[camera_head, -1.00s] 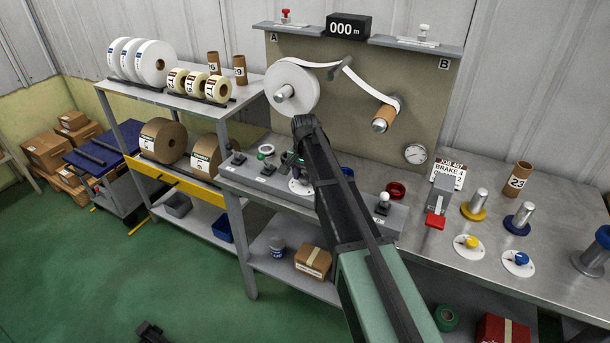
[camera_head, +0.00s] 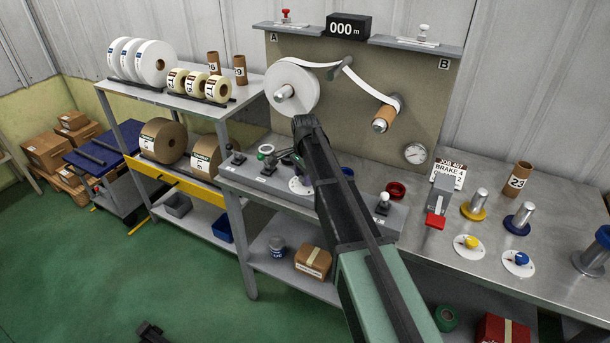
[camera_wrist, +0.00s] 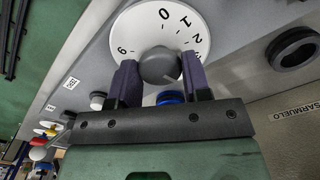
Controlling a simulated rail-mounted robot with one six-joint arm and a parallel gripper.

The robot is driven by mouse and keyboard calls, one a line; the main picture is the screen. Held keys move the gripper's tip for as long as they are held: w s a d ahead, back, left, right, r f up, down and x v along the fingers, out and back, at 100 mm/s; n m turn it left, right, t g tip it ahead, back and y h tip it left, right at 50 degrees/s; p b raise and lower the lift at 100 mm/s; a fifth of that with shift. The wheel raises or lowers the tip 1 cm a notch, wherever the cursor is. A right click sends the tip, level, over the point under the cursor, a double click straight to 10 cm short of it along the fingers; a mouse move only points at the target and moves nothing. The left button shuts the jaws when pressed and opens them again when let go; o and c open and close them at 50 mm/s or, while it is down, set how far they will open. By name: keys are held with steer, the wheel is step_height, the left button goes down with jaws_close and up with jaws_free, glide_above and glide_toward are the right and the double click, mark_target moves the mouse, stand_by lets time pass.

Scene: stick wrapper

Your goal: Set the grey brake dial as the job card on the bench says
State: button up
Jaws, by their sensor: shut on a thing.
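The grey brake dial knob (camera_wrist: 158,66) sits on a round white plate (camera_wrist: 205,48) with black numbers, among them 0, 1 and 2. My gripper (camera_wrist: 161,74) has one purple-grey finger on each side of the knob and is shut on it. Which number the knob points to cannot be told. In the head view, part of the white plate (camera_head: 298,187) shows and my arm hides much of the rest. The job card (camera_head: 447,172) stands on the bench and reads "JOB 407" and "BRAKE 4"; a lower line ending in 2 is partly covered.
A grey block with a red lever (camera_head: 435,221) stands before the card. Yellow (camera_head: 470,242) and blue (camera_head: 520,260) knobs sit farther right. The counter (camera_head: 348,27) reads 000 m.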

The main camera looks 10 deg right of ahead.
stand_by(0.3)
steer(key=o, duration=0.9)
step_height(320, 180, up, 11)
steer(key=p, duration=1)
steer(key=shift+f+p, duration=0.1)
steer(key=shift+p, duration=0.3)
